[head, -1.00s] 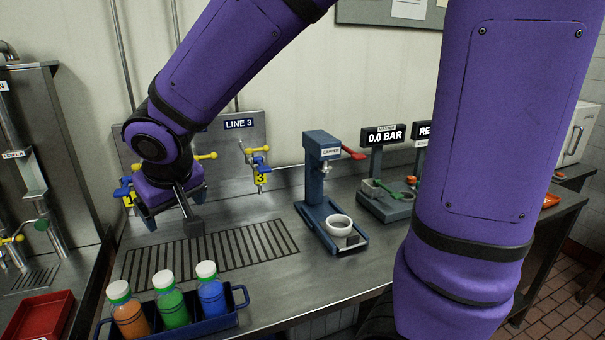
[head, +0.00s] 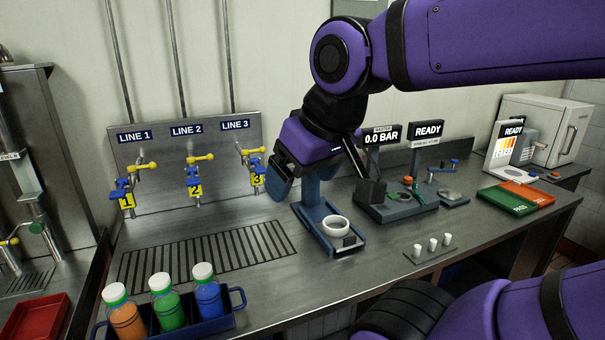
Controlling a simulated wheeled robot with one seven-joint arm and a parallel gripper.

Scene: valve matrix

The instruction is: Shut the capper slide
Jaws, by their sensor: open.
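The capper (head: 311,190) is a blue-grey stand on the bench, and my gripper and wrist hide its upper part and red lever. Its slide (head: 347,241), with a small dark block at the front end, lies along the base. A white ring-shaped cup (head: 336,227) sits on the slide, in front of the column. My gripper (head: 327,190) is open and empty, with its fingers spread on either side of the capper column, above the cup and slide. I cannot tell whether a finger touches the capper.
A bottle carrier (head: 223,322) with orange, green and blue bottles stands at front left. The valve panel (head: 222,142) is behind. A master tester (head: 395,213) showing 0.0 BAR stands close right of the capper. Small white caps (head: 432,243) lie front right. The drain grate (head: 205,255) is clear.

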